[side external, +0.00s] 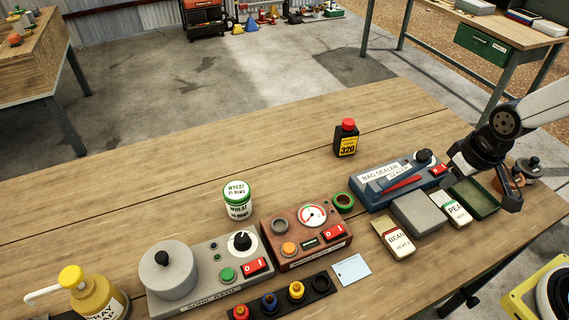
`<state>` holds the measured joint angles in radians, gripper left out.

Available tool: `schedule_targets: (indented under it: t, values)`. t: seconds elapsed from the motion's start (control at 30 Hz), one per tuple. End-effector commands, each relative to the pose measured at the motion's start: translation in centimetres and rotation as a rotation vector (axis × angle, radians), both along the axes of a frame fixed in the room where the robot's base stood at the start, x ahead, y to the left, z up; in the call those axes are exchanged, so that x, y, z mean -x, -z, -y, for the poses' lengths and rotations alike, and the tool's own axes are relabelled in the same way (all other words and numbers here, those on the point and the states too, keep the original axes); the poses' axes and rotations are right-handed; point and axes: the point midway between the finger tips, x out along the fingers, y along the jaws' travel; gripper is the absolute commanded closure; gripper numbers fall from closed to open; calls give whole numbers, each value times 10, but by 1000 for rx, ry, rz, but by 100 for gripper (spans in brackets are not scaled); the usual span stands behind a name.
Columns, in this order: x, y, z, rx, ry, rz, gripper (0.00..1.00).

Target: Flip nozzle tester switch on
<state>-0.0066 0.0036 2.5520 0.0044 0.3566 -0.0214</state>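The brown-red box with a round dial gauge looks like the nozzle tester (284,262); the label on its front is too small to read for certain. Its red rocker switch (335,233) is on the right of its top, with white marks; I cannot tell which side is pressed. An orange button and a dark round socket sit on the left of the top. My gripper (482,186) is at the far right, above the bag sealer's right end and the green tray, well away from the tester. Its fingers look spread, with nothing seen between them.
The grey sonic bath (205,302) with its own red switch stands left of the tester. The blue bag sealer (371,192), seed packets (399,243) and green tray (477,200) lie right. A nozzle rack (268,309) is in front; a black bottle (346,141) stands behind.

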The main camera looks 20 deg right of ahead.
Motion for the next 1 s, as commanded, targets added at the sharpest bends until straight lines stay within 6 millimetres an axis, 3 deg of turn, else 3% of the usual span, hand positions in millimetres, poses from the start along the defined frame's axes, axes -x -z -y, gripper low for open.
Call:
schedule_targets:
  t: [0.37,1.0]
  values:
    - [-21,-7,-29,22,-282,-26,100]
    - [-58,-28,-126,37,-1091,-51,100]
